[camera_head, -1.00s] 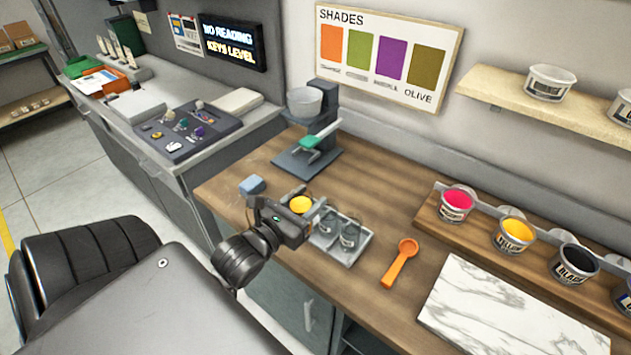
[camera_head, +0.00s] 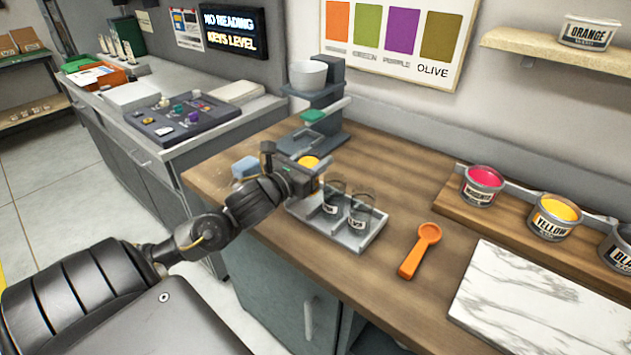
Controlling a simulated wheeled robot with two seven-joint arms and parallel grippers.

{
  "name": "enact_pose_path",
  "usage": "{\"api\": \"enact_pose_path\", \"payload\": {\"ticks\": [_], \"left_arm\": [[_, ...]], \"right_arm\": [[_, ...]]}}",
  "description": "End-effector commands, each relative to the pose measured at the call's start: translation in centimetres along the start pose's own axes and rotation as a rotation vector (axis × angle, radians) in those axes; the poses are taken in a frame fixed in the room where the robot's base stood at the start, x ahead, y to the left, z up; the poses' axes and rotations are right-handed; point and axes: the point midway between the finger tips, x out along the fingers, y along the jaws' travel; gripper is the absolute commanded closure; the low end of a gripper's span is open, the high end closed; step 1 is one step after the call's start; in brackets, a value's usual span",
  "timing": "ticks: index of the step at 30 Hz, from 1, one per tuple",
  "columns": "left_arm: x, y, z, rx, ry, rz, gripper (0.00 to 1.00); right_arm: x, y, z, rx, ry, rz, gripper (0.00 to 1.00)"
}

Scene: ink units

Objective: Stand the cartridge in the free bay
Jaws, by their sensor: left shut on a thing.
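My left gripper (camera_head: 303,172) is shut on a small cup with yellow contents (camera_head: 310,162), seen just above the left end of a grey tray (camera_head: 357,245). The gripper hides most of the cup. Two clear, dark-rimmed jars with labels, a left one (camera_head: 332,199) and a right one (camera_head: 360,213), stand in the tray. I cannot tell for sure which thing is the cartridge or which place is the free bay. My right gripper is not in view.
A grey stand with a white bowl (camera_head: 308,75) is behind the gripper. A blue block (camera_head: 245,167) lies to its left. An orange scoop (camera_head: 420,250) and a marble slab (camera_head: 540,305) lie right of the tray. Tubs (camera_head: 482,186) stand on a wooden rack. A knobbed panel (camera_head: 180,120) is on the left counter.

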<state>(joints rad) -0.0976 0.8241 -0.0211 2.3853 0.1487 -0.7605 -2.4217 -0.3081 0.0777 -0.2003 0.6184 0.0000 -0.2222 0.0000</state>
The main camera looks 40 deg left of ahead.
Motion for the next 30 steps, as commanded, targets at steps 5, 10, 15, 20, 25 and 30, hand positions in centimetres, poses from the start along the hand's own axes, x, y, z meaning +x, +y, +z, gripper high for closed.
{"api": "enact_pose_path", "payload": {"ticks": [5,10,15,20,25,30], "left_arm": [[0.7,0.4,-0.8,0.0,-0.001,-0.001,0.82],[1.1,0.7,-1.4,0.0,0.001,0.0,0.82],[1.2,0.7,-3.7,-0.002,0.002,0.0,0.82],[1.2,0.7,-4.5,0.001,-0.002,-0.001,0.82],[1.2,0.7,-4.6,0.001,-0.003,-0.001,0.82],[1.2,0.7,-4.9,0.002,-0.002,-0.001,0.54]], "right_arm": [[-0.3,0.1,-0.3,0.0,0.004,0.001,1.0],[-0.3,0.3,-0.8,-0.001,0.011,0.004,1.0],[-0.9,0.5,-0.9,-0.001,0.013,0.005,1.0],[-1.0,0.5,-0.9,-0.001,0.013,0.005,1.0],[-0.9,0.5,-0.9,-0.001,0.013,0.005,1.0],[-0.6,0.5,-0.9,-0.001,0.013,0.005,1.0]]}}
